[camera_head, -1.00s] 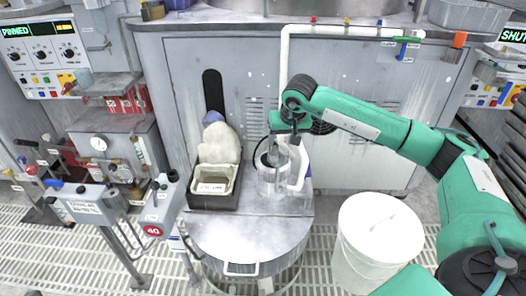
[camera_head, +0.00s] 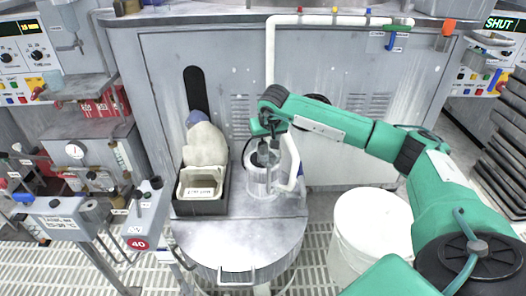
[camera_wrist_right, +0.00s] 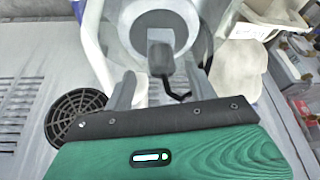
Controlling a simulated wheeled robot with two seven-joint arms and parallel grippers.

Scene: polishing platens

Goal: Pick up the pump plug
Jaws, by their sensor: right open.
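The black pump plug (camera_wrist_right: 160,58) with a thin dark cord shows in the right wrist view, in front of a round, ring-shaped opening. In the head view a small dark piece, likely the plug (camera_head: 262,157), shows over the clear cylindrical pump vessel (camera_head: 260,184). My right gripper (camera_head: 268,147) points down above that vessel. In the right wrist view my right gripper (camera_wrist_right: 160,86) is open, with one grey finger on each side of the plug. Contact between fingers and plug cannot be told. My left gripper is not in view.
A white pipe (camera_head: 271,70) rises behind the vessel. A black tray (camera_head: 180,208) with a pale container stands left of it on the round metal lid (camera_head: 240,245). A white bucket (camera_head: 368,215) stands to the right. Control boxes (camera_head: 60,222) crowd the left.

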